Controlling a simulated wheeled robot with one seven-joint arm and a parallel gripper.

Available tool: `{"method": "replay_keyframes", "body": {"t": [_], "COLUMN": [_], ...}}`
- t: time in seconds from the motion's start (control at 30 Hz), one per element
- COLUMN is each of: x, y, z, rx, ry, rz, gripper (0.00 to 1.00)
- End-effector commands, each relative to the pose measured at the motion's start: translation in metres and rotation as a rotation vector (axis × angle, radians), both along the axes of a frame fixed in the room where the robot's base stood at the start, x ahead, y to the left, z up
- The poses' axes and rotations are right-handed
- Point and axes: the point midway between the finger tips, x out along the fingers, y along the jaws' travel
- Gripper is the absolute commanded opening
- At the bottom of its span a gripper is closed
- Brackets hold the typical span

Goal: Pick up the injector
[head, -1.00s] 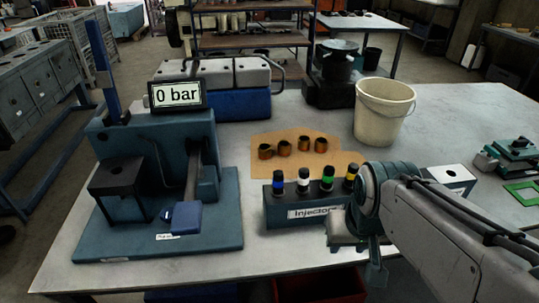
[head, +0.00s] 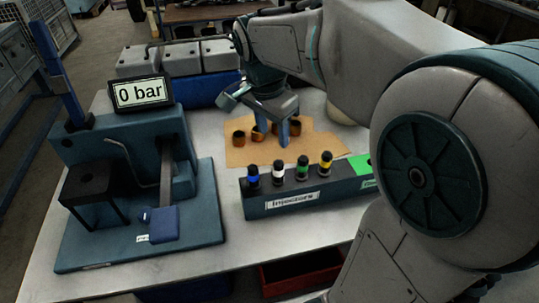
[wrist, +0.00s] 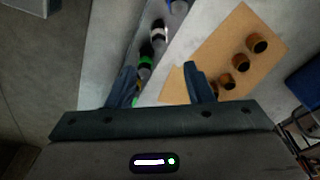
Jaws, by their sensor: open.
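A dark blue rack labelled "Injectors" (head: 335,188) holds a row of upright dark injectors with coloured bands: a blue-banded one (head: 253,177), a white-banded one (head: 278,172), a green-banded one (head: 302,168) and a yellow-banded one (head: 326,162). My gripper (head: 258,118) is open and empty, above and behind the rack over the tan mat. In the wrist view, the green-banded injector (wrist: 146,62) and the white-banded one (wrist: 158,35) show near the left finger of my gripper (wrist: 160,84). That finger partly hides the yellow-banded one.
Several copper-coloured cups (head: 239,138) stand on the tan mat (head: 245,155) behind the rack. A blue test stand (head: 140,215) with a "0 bar" display (head: 140,93) stands at left. A red bin (head: 305,272) is below the table's front edge. My arm hides the right side.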

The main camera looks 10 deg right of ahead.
Motion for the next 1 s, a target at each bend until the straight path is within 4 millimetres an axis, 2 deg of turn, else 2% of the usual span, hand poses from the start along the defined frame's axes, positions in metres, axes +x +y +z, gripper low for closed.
{"method": "replay_keyframes", "body": {"t": [0.13,0.4,0.73,1.0], "x": [0.003,0.007,0.007,0.008], "y": [-0.002,-0.01,-0.013,-0.018], "z": [-0.014,-0.066,-0.093,-0.13], "rx": [-0.003,-0.003,-0.001,-0.002], "ry": [0.005,0.005,0.004,0.004], "rz": [-0.025,-0.025,-0.024,-0.024], "gripper": [0.47,0.47,0.47,0.47]}}
